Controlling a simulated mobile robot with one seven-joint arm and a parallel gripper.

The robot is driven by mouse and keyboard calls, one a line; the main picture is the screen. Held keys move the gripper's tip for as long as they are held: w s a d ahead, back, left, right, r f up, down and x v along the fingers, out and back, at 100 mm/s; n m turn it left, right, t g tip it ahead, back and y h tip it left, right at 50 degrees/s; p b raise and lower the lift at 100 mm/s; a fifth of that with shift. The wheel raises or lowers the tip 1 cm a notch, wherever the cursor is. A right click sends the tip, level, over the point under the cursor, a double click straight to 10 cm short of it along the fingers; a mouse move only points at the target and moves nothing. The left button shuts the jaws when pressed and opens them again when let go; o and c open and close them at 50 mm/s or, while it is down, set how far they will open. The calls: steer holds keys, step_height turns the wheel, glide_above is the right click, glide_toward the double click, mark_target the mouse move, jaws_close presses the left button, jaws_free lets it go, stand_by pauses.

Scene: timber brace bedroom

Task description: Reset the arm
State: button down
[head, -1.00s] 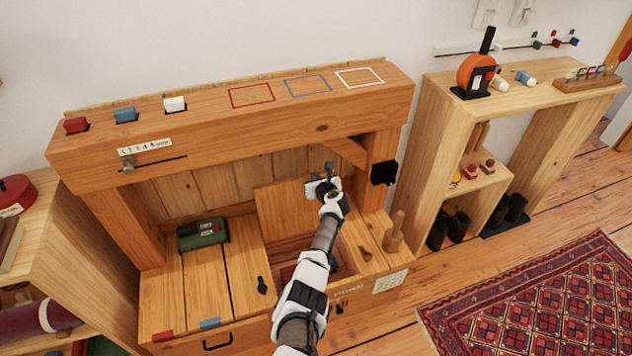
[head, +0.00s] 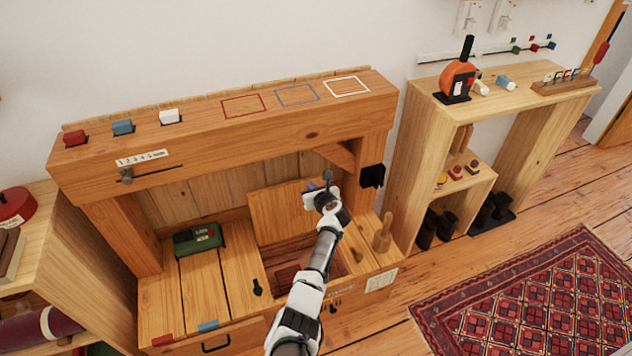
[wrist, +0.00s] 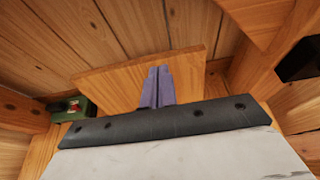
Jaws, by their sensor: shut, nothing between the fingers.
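My gripper (head: 322,182) is at the end of my arm, in front of the raised wooden lid (head: 283,212) of the bench compartment. In the wrist view my gripper's purple-grey fingers (wrist: 156,87) are pressed together with nothing between them. They point toward the upright lid (wrist: 113,92). I cannot tell whether the fingertips touch the lid. Below the lid, the open compartment (head: 318,270) shows a reddish interior, partly hidden by my arm.
A thick beam (head: 225,115) spans above the bench, and a diagonal brace (head: 335,155) and a black block (head: 372,176) are close to my gripper. A green box (head: 198,239) sits on the bench at left. A wooden peg (head: 383,234) stands at right.

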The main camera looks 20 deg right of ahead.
steer(key=s+r, duration=0.3)
steer(key=r, duration=0.2)
steer(key=shift+s+p, duration=0.2)
steer(key=shift+p, duration=0.15)
